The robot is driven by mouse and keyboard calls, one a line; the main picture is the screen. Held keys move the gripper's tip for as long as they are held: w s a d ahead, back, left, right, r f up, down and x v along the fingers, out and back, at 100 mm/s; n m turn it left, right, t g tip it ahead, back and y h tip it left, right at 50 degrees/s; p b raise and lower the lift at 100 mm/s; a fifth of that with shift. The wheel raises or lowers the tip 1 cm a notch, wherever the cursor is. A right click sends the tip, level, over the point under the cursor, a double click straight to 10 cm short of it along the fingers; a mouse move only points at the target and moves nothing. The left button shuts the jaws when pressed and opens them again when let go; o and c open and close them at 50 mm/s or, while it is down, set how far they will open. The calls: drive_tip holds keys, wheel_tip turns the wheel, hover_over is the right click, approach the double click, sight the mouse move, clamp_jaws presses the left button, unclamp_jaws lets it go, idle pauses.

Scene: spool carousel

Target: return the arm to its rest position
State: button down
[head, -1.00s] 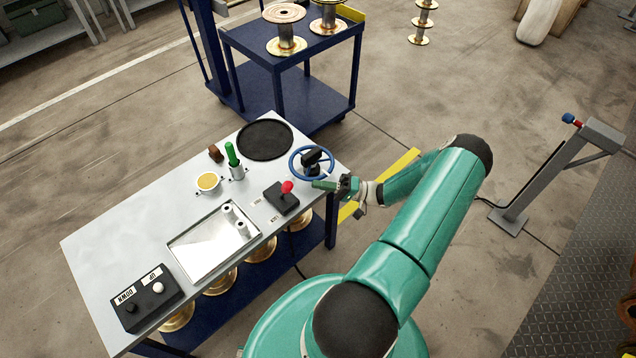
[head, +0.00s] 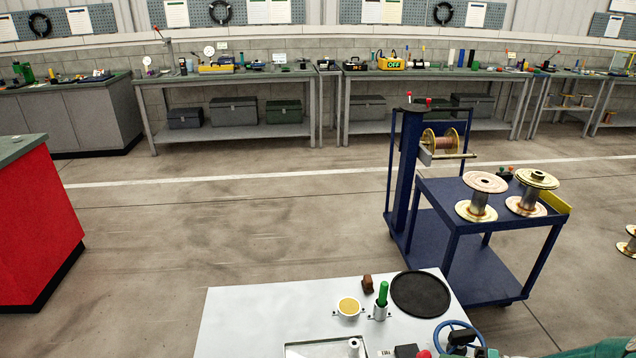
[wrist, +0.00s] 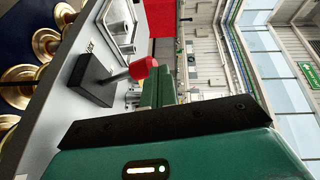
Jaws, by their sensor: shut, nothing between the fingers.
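My gripper (wrist: 160,88) shows in the wrist view as two green fingers close together beyond a black plate and a green housing with a small lit strip. It is shut and empty. The red knob of a lever (wrist: 143,68) on a black base appears just left of the fingers; I cannot tell the gap between them. In the head view only a green piece of my arm (head: 605,348) shows at the bottom right edge, near the blue handwheel (head: 458,332); most of the arm is outside the frame.
The grey worktable (head: 245,320) holds a black round disc (head: 420,293), a yellow-filled cup (head: 348,306) and a green-handled tool (head: 382,294). A blue cart (head: 470,215) with copper-coloured spools stands behind it. A red cabinet (head: 35,230) is at left. Open floor lies between.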

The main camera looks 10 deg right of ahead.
drive_tip(key=a+r+n+g+h, duration=0.3)
drive_tip(key=a+r+g+h, duration=0.6)
drive_tip(key=a+r, duration=0.7)
drive_tip(key=s+a+r+t+h, duration=0.3)
drive_tip(key=s+a+r, duration=0.1)
drive_tip(key=r, duration=0.5)
drive_tip(key=s+a+r+t+h, duration=0.3)
drive_tip(key=s+a+r, duration=0.1)
drive_tip(key=s+r, duration=0.3)
drive_tip(key=shift+a+r+n+t, duration=0.25)
drive_tip(key=shift+r+n+t, duration=0.15)
drive_tip(key=shift+r, duration=0.45)
